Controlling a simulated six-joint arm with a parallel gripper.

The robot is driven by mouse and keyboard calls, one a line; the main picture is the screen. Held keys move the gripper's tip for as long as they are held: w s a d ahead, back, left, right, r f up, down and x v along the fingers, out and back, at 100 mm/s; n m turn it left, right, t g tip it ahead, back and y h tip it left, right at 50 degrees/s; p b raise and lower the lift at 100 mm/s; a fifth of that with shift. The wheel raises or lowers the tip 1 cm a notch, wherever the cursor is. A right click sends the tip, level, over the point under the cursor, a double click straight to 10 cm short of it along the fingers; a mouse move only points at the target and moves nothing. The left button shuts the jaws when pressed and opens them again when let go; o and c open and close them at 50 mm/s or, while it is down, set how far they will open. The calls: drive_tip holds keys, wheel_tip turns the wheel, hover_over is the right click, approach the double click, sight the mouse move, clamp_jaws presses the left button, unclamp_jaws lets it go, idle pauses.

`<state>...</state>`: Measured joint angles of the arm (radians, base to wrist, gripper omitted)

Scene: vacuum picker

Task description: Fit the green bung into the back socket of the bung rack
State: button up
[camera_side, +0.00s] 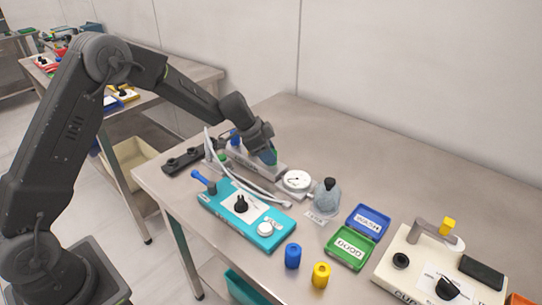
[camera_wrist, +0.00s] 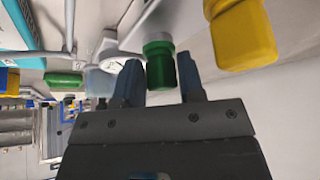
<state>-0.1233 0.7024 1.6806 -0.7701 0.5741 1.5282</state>
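The green bung (camera_wrist: 160,66) sits between the two fingertips of my gripper (camera_wrist: 160,82) in the wrist view, with a finger close against each side. A large yellow bung-like piece (camera_wrist: 243,36) is close on the right in the wrist view. I cannot tell which fixture is the rack; the back socket is not clearly visible.
A dark bar (camera_side: 182,160) with round fittings lies at the left. In front are a teal device (camera_side: 262,240), a white gauge (camera_side: 297,180), a grey flask (camera_side: 327,197), and a green tray (camera_side: 348,262). Loose blue (camera_side: 292,256) and yellow (camera_side: 321,275) cylinders stand nearer the front.

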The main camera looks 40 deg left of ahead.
drive_tip(key=c, duration=0.5)
drive_tip(key=shift+o, duration=0.2)
drive_tip(key=shift+r, duration=2.45)
